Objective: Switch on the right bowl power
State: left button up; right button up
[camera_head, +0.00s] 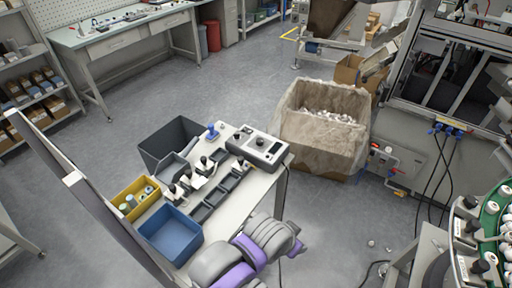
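A light grey control box (257,147) with a dark knob and a small display stands at the far right corner of the small work table (247,192). I cannot tell which bowl it belongs to, and no switch label is legible. A round bowl-like machine with a green rim (490,222) and white caps is cut off by the right edge. A power switch on it cannot be made out. A grey and purple arm of mine shows at the bottom centre, before the table. Neither of my grippers can be seen.
Open grey floor (345,218) lies between the table and the right-hand machine.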

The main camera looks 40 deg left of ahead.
aim_at(245, 129)
jog(key=k+u, duration=0.2)
jog(key=u, duration=0.25)
jog(key=k+j+u, duration=0.15)
jog(key=u, duration=0.3)
jog(key=k+j+u, duration=0.2)
jog(key=u, duration=0.3)
jog(key=i+l+z, duration=0.3)
jog(key=i+l, duration=0.25)
jog(key=i, duration=0.15)
